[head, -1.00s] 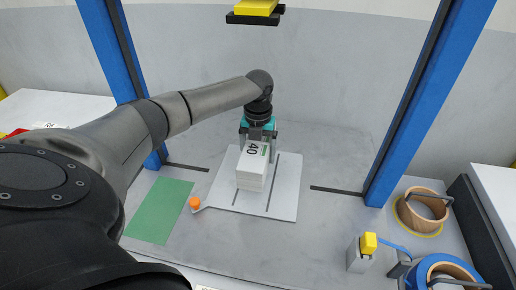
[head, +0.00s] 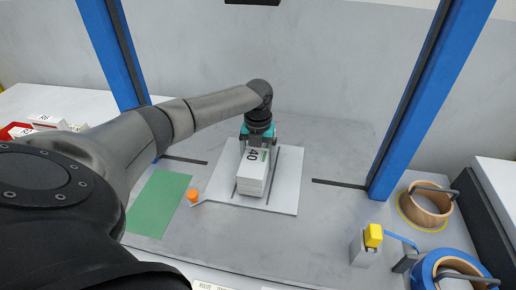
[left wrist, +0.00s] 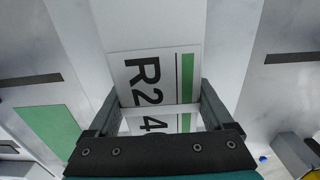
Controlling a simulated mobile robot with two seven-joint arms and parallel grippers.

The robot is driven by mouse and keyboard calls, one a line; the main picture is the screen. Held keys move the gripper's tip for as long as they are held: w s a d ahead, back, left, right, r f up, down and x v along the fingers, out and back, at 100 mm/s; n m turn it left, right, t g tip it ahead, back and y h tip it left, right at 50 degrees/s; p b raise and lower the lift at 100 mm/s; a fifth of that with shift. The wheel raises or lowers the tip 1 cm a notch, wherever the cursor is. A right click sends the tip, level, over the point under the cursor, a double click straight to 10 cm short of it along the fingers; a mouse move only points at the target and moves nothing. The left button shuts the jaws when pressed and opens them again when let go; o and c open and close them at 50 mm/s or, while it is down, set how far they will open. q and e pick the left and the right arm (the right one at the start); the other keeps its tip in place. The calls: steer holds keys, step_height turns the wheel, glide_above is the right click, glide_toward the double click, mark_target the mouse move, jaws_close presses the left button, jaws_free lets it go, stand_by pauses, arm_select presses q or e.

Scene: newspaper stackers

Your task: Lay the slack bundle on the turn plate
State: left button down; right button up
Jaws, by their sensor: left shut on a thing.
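The slack bundle (head: 252,180) is a white stack with a green stripe and a printed label. My left gripper (head: 258,143) is shut on its far end. In the left wrist view the fingers stand on both sides of the label (left wrist: 150,82), which reads R2 and part of a 4. The turn plate (head: 287,180) is white with dark slots and an orange knob (head: 193,195) at its left corner. The bundle is over the middle of the plate, roughly along the slots; whether it touches the plate is hard to tell. My right gripper is not in view.
A green mat (head: 160,204) lies left of the plate. Blue posts (head: 114,55) rise on both sides. Right are a yellow-topped device (head: 373,236), a blue strap roll (head: 440,270) and a brown roll (head: 427,204). White packs (head: 47,121) and a red tray are far left.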

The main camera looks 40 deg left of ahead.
arm_select(q)
steer(key=shift+w+f+b, duration=0.1)
steer(key=shift+f+b, duration=0.3)
steer(key=shift+f, duration=0.1)
stand_by(0.4)
